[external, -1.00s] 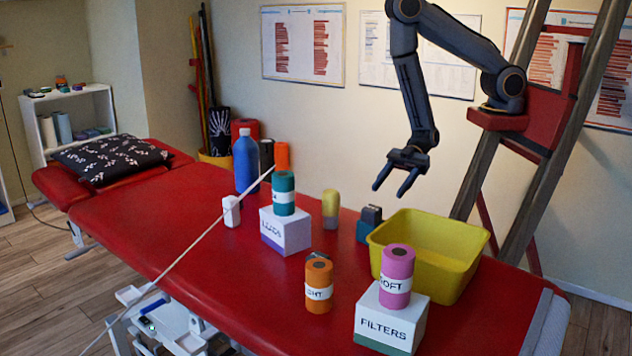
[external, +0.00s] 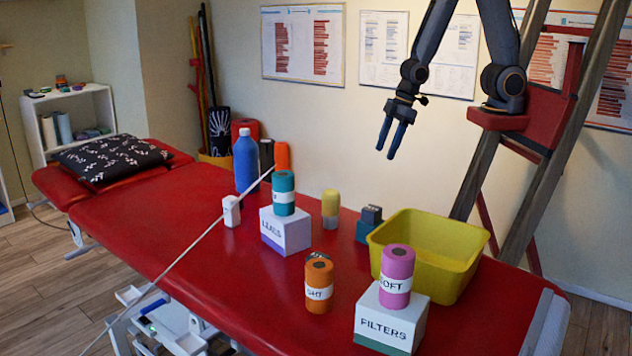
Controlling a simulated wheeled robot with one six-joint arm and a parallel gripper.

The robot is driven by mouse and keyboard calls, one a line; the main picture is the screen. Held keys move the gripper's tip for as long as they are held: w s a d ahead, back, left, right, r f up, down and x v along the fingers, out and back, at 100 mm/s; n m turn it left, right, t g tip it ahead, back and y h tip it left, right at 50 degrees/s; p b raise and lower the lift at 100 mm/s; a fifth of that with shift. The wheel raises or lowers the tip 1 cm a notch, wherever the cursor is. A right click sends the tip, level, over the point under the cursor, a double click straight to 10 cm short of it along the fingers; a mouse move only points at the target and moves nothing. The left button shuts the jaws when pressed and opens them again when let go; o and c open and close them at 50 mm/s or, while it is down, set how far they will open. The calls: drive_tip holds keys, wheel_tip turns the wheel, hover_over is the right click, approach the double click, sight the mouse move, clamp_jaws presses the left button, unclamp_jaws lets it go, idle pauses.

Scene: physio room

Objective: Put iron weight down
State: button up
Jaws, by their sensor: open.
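My gripper (external: 393,148) is open and empty, raised well above the far side of the red treatment table (external: 180,225). A small dark grey block (external: 372,213) sits on a teal block (external: 367,232) beside the yellow tub; it may be the iron weight, but I cannot tell for sure. The gripper is above it and apart from it.
A yellow tub (external: 440,272) stands at the right. A pink roll (external: 397,270) is on the FILTERS box (external: 388,325), and a teal roll (external: 284,188) on the LEADS box (external: 288,235). An orange roll (external: 319,290), yellow-topped container (external: 330,205), blue bottle (external: 246,160) and slanting pale stick (external: 190,247) are near.

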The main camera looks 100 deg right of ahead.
drive_tip(key=s+r+m+g, duration=0.2)
drive_tip(key=s+r, duration=0.2)
drive_tip(key=s, duration=0.2)
drive_tip(key=shift+a+r, duration=0.3)
